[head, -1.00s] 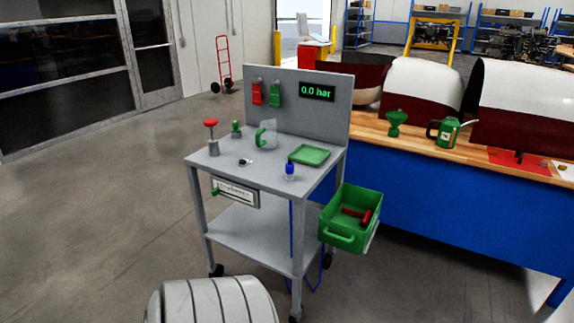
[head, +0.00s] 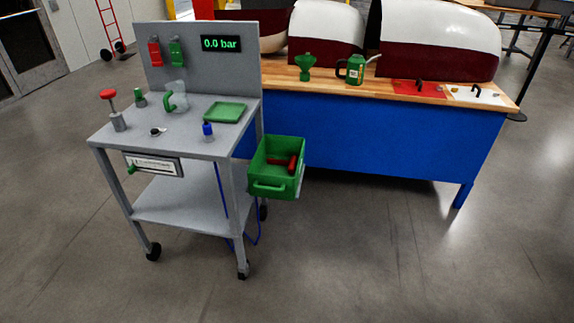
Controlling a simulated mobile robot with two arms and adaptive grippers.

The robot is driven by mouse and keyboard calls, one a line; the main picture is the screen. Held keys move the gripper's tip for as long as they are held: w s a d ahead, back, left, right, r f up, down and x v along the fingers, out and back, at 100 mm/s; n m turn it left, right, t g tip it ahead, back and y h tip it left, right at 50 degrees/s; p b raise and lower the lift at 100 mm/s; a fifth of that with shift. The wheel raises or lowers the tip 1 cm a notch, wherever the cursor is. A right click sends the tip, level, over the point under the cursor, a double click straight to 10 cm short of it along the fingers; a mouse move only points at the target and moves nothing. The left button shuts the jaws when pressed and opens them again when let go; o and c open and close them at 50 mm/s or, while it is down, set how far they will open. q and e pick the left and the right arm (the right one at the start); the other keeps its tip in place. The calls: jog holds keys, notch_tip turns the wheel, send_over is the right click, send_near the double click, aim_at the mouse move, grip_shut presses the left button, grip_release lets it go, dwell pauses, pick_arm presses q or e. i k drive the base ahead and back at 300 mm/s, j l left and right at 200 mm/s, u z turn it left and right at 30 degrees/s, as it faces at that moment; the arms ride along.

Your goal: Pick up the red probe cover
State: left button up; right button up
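Several red items show, and I cannot tell for sure which is the probe cover. A red elongated piece (head: 279,163) lies inside the green bin (head: 268,188) at the cart's right side. A red piece (head: 154,54) hangs on the cart's upright panel, beside a similar green piece (head: 176,53). A red-topped part (head: 108,94) stands at the left of the cart top. Neither of my grippers is in view.
The front floor is clear.

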aim_at(292, 164)
jog(key=z, duration=0.55)
jog(key=i+l+z, duration=0.15)
jog(key=z, duration=0.25)
jog(key=i+l+z, duration=0.15)
jog(key=z, duration=0.25)
jog(key=i+z, duration=0.25)
jog(key=z, duration=0.15)
jog(key=i+z, duration=0.2)
jog(key=z, duration=0.2)
jog(key=i+j+z, duration=0.1)
jog(key=i, duration=0.35)
jog(key=i+j+z, duration=0.1)
jog(key=i+j, duration=0.15)
jog(key=i, duration=0.2)
jog(key=k+j+u, duration=0.1)
jog(key=u, duration=0.25)
jog(key=k+j+u, duration=0.15)
jog(key=u, duration=0.25)
jog(key=l+u, duration=0.15)
jog(key=u, duration=1.75)
jog(key=l+u, duration=0.15)
jog(key=u, duration=0.15)
jog(key=l+u, duration=0.25)
jog(key=i, duration=0.6)
